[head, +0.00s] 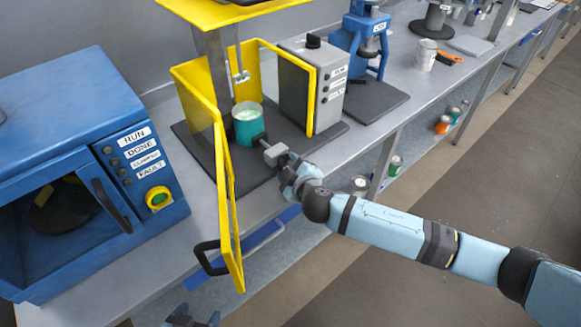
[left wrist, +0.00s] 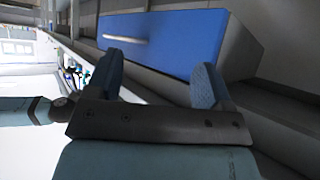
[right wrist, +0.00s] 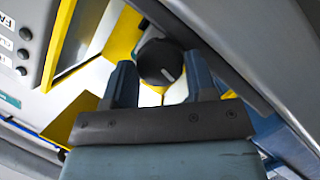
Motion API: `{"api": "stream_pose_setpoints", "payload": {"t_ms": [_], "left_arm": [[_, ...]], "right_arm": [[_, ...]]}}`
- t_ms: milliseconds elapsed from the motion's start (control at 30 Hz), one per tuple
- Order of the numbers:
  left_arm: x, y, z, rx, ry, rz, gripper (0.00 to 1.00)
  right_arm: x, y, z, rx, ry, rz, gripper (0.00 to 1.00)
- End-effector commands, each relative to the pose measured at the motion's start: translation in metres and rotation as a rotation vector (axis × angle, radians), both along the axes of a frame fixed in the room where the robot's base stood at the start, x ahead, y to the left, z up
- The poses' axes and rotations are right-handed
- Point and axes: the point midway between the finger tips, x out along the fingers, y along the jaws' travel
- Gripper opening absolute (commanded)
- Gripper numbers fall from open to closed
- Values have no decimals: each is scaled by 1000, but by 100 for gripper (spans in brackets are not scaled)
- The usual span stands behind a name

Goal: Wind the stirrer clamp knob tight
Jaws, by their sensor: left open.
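The stirrer stands inside an open yellow guard (head: 228,200), with a teal can (head: 248,126) on its dark base. A grey clamp block (head: 274,152) sits on a dark stem in front of the can. The black clamp knob (right wrist: 158,60), with a white line on its face, shows in the right wrist view. My right gripper (right wrist: 160,70) has one finger on each side of the knob and looks closed on it; the head view (head: 286,163) mostly hides the knob behind it. My left gripper (head: 192,319) is open and empty, low in front of the bench.
The guard door (head: 230,215) stands swung out with a black handle. A blue oven (head: 75,150) is on the left. A grey control box (head: 305,85) and a blue machine (head: 360,45) stand on the right. A blue drawer (left wrist: 165,42) faces my left gripper.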

Motion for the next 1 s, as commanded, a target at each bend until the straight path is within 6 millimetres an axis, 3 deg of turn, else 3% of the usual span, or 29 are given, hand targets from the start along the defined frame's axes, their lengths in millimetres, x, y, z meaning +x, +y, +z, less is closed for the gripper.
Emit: {"api": "stream_pose_setpoints", "payload": {"t_ms": [33, 100, 367, 700, 1000], "left_arm": [[0, 0, 0, 0, 0, 0, 75], [0, 0, 0, 0, 0, 0, 75], [0, 0, 7, 0, -1, 0, 75], [2, 0, 46, -3, -11, 1, 75], [1, 0, 43, -2, -6, 0, 75]], "right_arm": [[0, 0, 0, 0, 0, 0, 39], [0, 0, 0, 0, 0, 0, 25], [-1, 0, 2, 75, 55, -2, 25], [1, -3, 5, 373, 273, -2, 25], [2, -3, 2, 404, 292, 0, 25]]}}
